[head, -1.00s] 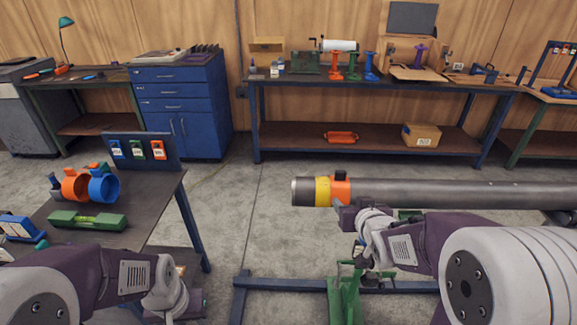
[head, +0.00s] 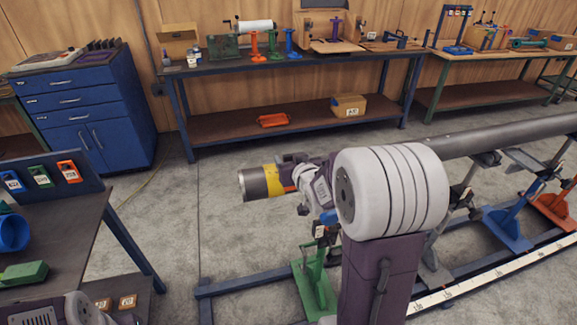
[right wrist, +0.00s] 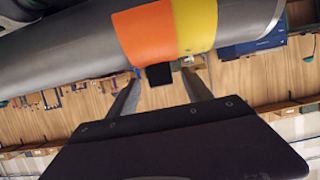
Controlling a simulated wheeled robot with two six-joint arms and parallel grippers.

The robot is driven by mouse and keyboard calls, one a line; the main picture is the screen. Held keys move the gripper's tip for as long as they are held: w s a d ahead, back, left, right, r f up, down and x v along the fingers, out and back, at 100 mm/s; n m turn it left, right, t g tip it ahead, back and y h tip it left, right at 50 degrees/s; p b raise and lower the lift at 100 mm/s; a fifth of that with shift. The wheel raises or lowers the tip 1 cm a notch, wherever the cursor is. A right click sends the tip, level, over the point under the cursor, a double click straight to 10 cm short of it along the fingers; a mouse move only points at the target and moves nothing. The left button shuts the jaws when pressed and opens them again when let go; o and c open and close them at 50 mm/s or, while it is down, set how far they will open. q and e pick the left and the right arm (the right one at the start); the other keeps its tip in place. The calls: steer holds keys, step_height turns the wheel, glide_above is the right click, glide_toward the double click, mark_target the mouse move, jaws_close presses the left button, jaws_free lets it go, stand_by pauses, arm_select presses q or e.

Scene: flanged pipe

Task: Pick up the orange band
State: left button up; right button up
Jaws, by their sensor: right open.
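The orange band (right wrist: 146,36) is wrapped around the grey pipe (right wrist: 65,52) beside a yellow band (right wrist: 195,25). A small black block (right wrist: 158,75) sits on the orange band. In the right wrist view my right gripper (right wrist: 160,80) is open, with a finger on each side of the black block. I cannot tell whether the fingers touch it. In the head view my right gripper (head: 297,166) is at the band and hides most of the orange. The yellow band (head: 272,181) shows near the pipe's free left end (head: 252,184). My left gripper is out of view.
The pipe runs right over a floor frame with green (head: 314,280), blue (head: 507,228) and orange (head: 556,208) stands. A dark table (head: 60,235) is at left with a blue ring (head: 13,232). Open floor lies left of the pipe end. A long bench (head: 290,70) stands behind.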

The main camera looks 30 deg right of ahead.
steer(key=x, duration=0.5)
steer(key=shift+w+r, duration=0.15)
steer(key=shift+r, duration=0.1)
steer(key=shift+s, duration=0.25)
steer(key=c, duration=0.4)
jaws_close()
step_height(320, 180, up, 10)
steer(key=p, duration=0.2)
steer(key=shift+p, duration=0.35)
